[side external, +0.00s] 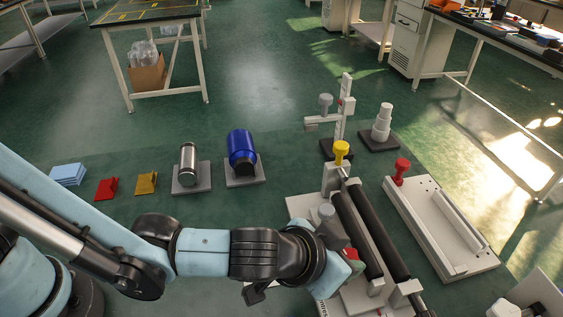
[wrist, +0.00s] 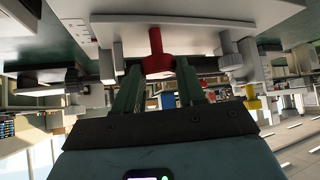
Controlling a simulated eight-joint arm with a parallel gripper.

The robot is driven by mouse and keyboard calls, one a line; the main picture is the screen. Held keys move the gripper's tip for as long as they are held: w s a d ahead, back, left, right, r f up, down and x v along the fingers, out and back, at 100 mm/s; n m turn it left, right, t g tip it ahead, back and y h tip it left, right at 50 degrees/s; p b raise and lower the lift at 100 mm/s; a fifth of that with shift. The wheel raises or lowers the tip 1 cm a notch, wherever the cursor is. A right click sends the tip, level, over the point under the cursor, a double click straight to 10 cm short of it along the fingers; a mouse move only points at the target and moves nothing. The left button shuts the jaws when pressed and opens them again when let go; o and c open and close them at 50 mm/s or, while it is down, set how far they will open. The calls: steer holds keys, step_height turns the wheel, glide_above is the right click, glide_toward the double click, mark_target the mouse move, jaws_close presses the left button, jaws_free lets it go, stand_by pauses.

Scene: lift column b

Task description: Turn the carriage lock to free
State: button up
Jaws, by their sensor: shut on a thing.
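A red handle (wrist: 158,62) hangs from a white plate (wrist: 205,22) in the wrist view, a stem with a wider cross part. My gripper (wrist: 160,74) has its two dark green fingers on either side of that cross part and is shut on it. In the side external view a small red patch (side external: 351,253) shows at the end of my gripper (side external: 343,262), beside the white stand with two black rollers (side external: 372,235). My wrist hides most of the fingers there. I cannot read any lock marking.
A white rail unit (side external: 447,225) with another red knob (side external: 402,168) lies to the right. A blue cylinder (side external: 241,147) and a metal cylinder (side external: 189,160) rest on grey bases behind the arm.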

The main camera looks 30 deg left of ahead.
steer(key=shift+d+n+t+y, duration=0.15)
steer(key=shift+n+y, duration=0.3)
steer(key=shift+n, duration=0.15)
steer(key=shift+d+n+t+y, duration=0.1)
steer(key=shift+n+t+y, duration=0.05)
steer(key=shift+n+y, duration=0.4)
steer(key=o, duration=1.1)
steer(key=shift+c, duration=0.2)
